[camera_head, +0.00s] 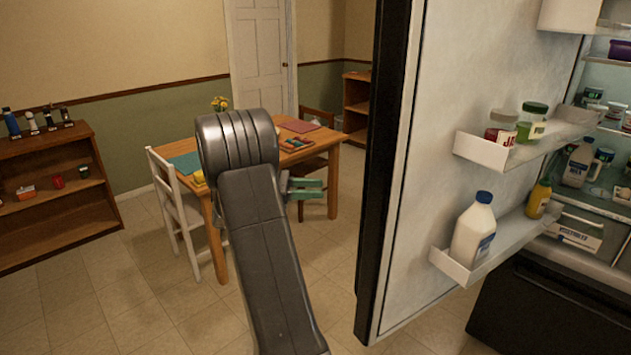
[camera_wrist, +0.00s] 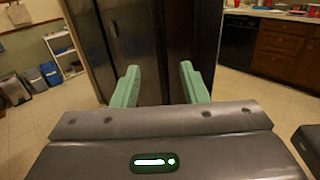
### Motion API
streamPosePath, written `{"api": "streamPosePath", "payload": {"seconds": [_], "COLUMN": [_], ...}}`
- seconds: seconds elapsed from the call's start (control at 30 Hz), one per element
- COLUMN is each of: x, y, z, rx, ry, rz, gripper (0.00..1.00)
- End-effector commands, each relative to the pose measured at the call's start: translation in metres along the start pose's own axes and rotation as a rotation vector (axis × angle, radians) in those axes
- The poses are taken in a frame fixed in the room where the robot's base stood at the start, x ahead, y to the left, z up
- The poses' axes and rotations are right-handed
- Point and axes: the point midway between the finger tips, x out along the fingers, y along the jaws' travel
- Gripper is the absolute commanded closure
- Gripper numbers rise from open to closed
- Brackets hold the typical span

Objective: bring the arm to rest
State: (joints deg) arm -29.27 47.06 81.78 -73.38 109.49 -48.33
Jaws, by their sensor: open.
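My gripper (camera_wrist: 160,82) shows in the wrist view with its two green fingers spread apart and nothing between them. Beyond the fingers is a dark, tall door or cabinet front. In the head view my gripper (camera_head: 306,188) shows only as green fingers at the right of my raised grey arm, in front of the wooden table. The arm hides part of the table and most of the gripper.
An open fridge door (camera_head: 480,75) with a milk jug (camera_head: 474,230) on its shelf stands close at right. A wooden table (camera_head: 212,215) and white chair (camera_head: 178,205) stand behind the arm. A low bookcase (camera_head: 50,215) is at left. Tiled floor (camera_head: 100,300) is clear.

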Motion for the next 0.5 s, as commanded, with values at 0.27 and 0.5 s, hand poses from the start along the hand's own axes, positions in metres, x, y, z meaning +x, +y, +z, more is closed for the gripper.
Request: {"api": "streamPosePath", "payload": {"seconds": [0.27,0.5], "x": [0.035,0.084], "y": [-0.001,-0.001], "z": [0.003,0.003], "rx": [-0.001,-0.001], "ry": [-0.001,-0.001], "rz": [-0.005,-0.005], "gripper": [0.6,0.6]}}
